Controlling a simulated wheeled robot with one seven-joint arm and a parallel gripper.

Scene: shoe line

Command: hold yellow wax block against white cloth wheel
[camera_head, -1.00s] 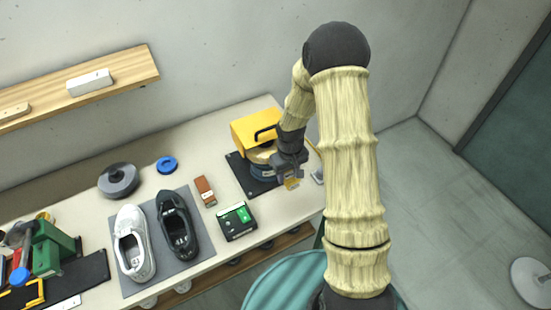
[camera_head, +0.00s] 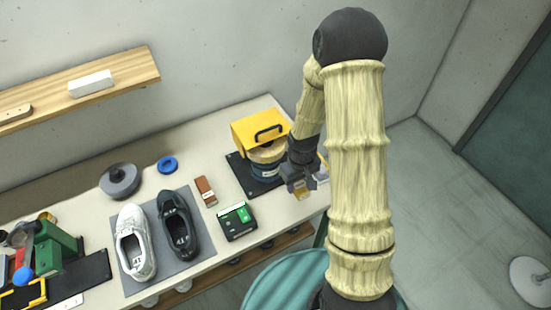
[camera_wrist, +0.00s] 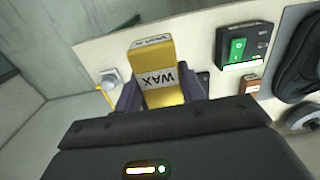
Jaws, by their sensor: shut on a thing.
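My gripper (camera_head: 303,186) is shut on the yellow wax block (camera_head: 304,196). In the wrist view the block, marked WAX (camera_wrist: 158,78), stands between the two fingers (camera_wrist: 162,97). The cloth wheel (camera_head: 268,154) looks cream and sits under a yellow hood (camera_head: 256,126) with a black handle, on a blue-banded machine body (camera_head: 264,171). My gripper and the block are to the right of the wheel and nearer the table's front edge, with a visible gap between block and wheel. My wrist hides part of the machine's right side.
A black box with a green panel (camera_head: 237,221) and a brown block (camera_head: 206,190) lie left of the machine. A white shoe (camera_head: 134,242) and a black shoe (camera_head: 179,226) stand on a grey mat. The table's right end is close to my gripper.

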